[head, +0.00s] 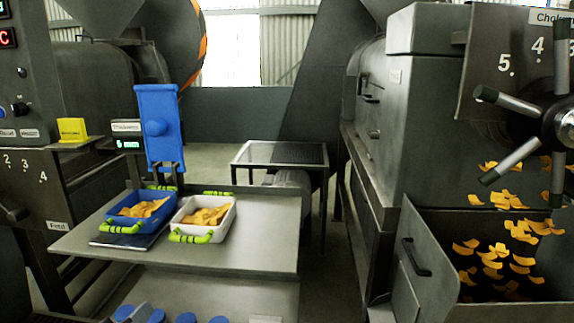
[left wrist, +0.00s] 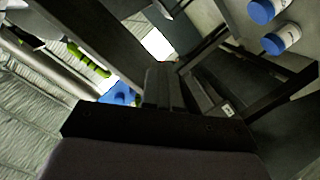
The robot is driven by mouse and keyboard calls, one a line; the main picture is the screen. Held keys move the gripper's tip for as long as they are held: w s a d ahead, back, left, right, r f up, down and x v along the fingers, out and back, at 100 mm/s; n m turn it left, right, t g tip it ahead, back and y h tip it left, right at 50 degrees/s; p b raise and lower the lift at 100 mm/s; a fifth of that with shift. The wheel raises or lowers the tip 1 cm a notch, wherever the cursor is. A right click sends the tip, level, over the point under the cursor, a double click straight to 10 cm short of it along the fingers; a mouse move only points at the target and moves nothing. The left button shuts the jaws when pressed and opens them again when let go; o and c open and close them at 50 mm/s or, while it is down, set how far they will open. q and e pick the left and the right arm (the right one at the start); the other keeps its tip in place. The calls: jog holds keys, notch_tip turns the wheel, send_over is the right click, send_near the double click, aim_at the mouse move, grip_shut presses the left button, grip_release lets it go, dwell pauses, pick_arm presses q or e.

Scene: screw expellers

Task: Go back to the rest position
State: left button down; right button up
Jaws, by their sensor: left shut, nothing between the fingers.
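My left gripper (left wrist: 164,82) shows in the left wrist view as dark fingers pressed together, with nothing between them. It is apart from the trays and bottles seen in that view. In the head view I cannot make out its fingers. My right gripper is not in view. A blue tray (head: 113,222) and a white tray (head: 226,232), each with green handles and orange-yellow chips, stand side by side on a grey metal table (head: 262,252). A dark flat plate (head: 118,241) lies at the blue tray.
Bottles with blue lids (head: 186,319) stand below the table; two also show in the left wrist view (left wrist: 287,38). A blue upright part (head: 160,115) rises behind the trays. At right, a machine has a spoked handwheel (head: 520,101) and a bin (head: 430,277) with chips. Floor shows between the machines.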

pick_arm(q)
jog(key=s+d+f+m+g, duration=0.2)
jog(key=s+d+f+m, duration=0.2)
jog(key=s+f, duration=0.5)
jog(key=s+d+f+m+g, duration=0.3)
jog(key=s+f, duration=0.6)
jog(key=s, duration=0.5)
jog(key=shift+d+m, duration=0.8)
